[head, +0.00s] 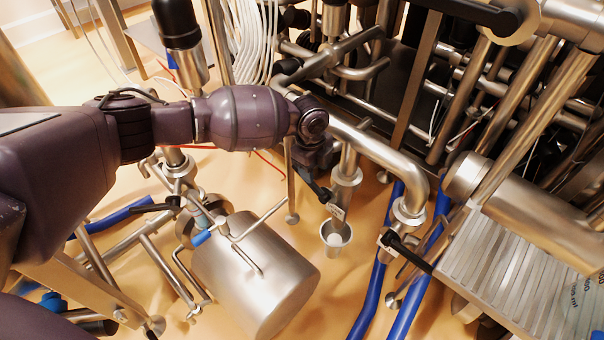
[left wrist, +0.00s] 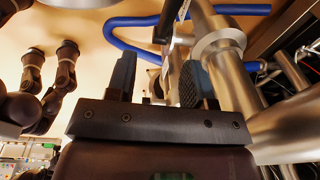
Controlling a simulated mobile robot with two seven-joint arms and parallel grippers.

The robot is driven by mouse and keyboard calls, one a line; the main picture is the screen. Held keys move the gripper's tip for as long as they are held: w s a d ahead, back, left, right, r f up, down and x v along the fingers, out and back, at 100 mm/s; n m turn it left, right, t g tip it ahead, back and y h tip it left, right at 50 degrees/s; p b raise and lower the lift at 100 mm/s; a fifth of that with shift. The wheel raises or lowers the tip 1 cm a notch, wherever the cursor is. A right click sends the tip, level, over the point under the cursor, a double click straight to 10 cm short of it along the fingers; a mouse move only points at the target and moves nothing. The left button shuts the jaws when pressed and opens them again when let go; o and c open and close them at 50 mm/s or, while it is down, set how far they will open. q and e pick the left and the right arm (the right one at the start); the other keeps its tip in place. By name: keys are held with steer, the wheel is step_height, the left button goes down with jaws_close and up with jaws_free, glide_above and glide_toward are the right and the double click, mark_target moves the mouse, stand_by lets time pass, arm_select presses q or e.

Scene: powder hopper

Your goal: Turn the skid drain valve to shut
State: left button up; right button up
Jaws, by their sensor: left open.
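The likely skid drain valve is on a short vertical steel pipe (head: 346,175) in the middle of the head view. It carries a small pale tag (head: 337,212) and stands above a round drain cup (head: 336,234). A black lever (head: 318,190) slants from it up toward my left gripper (head: 316,160), whose fingers are mostly hidden there. In the left wrist view my left gripper (left wrist: 157,80) is open, with two blue-grey finger pads apart. A black lever (left wrist: 167,22) shows beyond the fingertips, near the gap; I cannot tell whether it touches them. My right gripper is not in view.
A second black-handled valve (head: 405,250) sits to the right. A steel tank (head: 256,275) stands below my left arm. Blue hoses (head: 378,275) run over the floor. Dense pipework fills the back, and a ribbed steel platform (head: 530,270) is at right.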

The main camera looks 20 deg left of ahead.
arm_select(q)
steer(key=w+a+r+y, duration=0.1)
steer(key=w+a+r, duration=0.2)
steer(key=a+r, duration=0.1)
step_height(320, 180, down, 11)
steer(key=b, duration=0.3)
steer(key=shift+s+b, duration=0.1)
steer(key=shift+b, duration=0.2)
steer(key=shift+r, duration=0.1)
steer(key=shift+c, duration=0.3)
jaws_close()
